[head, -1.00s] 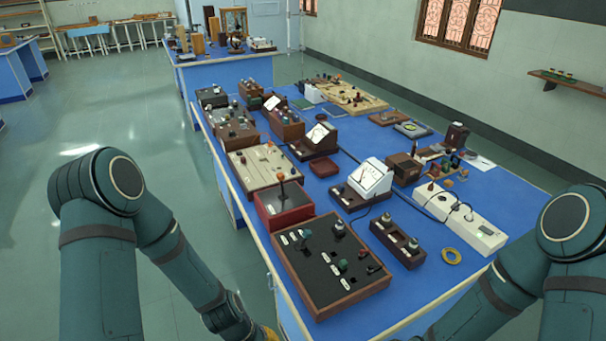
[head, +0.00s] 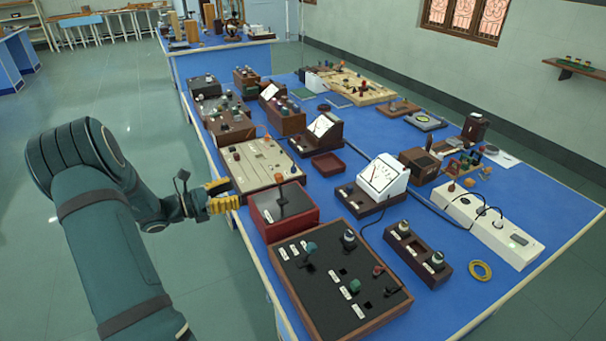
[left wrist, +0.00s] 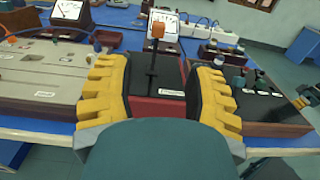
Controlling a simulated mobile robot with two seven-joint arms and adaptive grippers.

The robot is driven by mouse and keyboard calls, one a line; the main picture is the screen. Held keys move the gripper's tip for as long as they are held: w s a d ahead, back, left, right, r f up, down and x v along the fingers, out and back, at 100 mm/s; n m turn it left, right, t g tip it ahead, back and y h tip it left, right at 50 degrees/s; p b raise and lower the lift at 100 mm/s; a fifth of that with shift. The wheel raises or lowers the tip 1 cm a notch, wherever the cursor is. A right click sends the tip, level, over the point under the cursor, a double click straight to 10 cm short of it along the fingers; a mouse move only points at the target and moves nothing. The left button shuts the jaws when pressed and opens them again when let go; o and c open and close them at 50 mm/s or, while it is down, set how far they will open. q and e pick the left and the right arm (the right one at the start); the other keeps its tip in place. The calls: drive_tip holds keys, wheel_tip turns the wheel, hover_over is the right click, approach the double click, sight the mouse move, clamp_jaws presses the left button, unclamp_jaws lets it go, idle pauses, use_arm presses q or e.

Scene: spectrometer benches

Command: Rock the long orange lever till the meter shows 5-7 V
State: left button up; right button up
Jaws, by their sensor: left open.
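The long lever (head: 279,184) has an orange knob and a dark stem. It stands upright on a red box with a black top (head: 284,207) near the table's left edge. The lever also shows in the left wrist view (left wrist: 157,32), between and beyond the finger pads. The white meter (head: 383,177) stands to the right of the box; its reading is too small to tell. My left gripper (head: 226,197), with yellow fingers, is open at the table's left edge, beside the red box and apart from the lever.
A dark panel (head: 335,265) with several knobs stands in front of the red box. A beige panel (head: 252,163) stands behind it. A small red tray (head: 328,164) and a white power strip (head: 490,225) are on the blue table. The floor at left is clear.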

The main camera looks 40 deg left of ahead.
sight(275, 177)
use_arm(q)
drive_tip(key=x, duration=0.4)
drive_tip(key=b+x, duration=0.1)
drive_tip(key=x, duration=0.8)
drive_tip(key=shift+w+r+b, duration=0.3)
drive_tip(key=shift+b, duration=0.1)
clamp_jaws()
